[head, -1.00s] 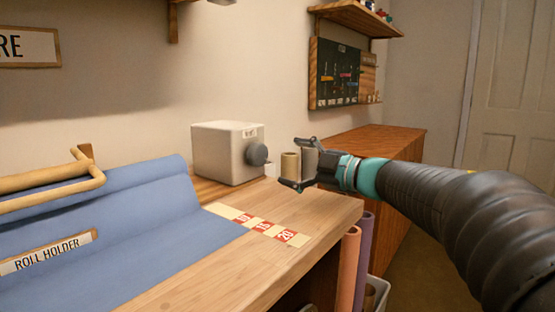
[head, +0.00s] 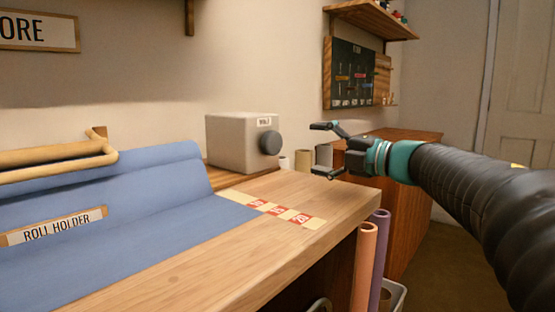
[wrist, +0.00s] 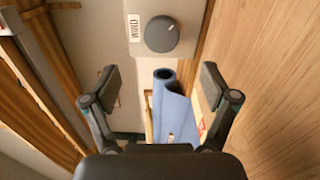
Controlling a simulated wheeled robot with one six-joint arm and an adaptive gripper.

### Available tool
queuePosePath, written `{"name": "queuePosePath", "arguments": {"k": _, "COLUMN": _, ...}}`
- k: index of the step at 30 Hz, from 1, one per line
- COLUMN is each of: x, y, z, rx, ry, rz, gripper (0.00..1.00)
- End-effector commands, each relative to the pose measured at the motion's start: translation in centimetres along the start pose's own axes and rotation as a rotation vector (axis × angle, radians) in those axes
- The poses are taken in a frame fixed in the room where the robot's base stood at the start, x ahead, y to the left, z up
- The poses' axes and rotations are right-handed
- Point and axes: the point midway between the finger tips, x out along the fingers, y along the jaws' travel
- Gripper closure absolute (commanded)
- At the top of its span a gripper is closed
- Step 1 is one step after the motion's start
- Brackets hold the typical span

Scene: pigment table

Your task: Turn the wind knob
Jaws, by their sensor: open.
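The wind knob (head: 270,143) is a dark grey round knob on the right face of a light grey box (head: 238,146) at the back of the wooden table. In the wrist view the knob (wrist: 161,34) shows beside a white label reading WIND. My gripper (head: 320,149) is open and empty, to the right of the knob and apart from it. In the wrist view the open fingers (wrist: 155,82) stand either side, with the knob beyond and above them in the picture.
A blue roll (head: 150,180) in a wooden holder covers the table's left part. A tape strip (head: 280,211) with red marks lies in front of the box. Small rolls (head: 303,160) stand behind my gripper. Tall rolls (head: 365,265) stand below the table's right edge.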

Motion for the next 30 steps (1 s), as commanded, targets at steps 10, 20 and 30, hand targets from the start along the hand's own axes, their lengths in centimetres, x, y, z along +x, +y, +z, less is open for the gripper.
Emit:
{"name": "queuePosePath", "arguments": {"k": 10, "x": -1.1, "y": -0.3, "z": -0.2, "rx": -0.729, "ry": -0.002, "rz": -0.004, "gripper": 0.15}}
{"name": "queuePosePath", "arguments": {"k": 20, "x": 0.4, "y": 0.2, "z": -0.2, "rx": -0.84, "ry": 0.001, "rz": -0.004, "gripper": 0.15}}
{"name": "queuePosePath", "arguments": {"k": 30, "x": 6.5, "y": 0.1, "z": -0.3, "rx": -0.839, "ry": 0.002, "rz": -0.004, "gripper": 0.15}}
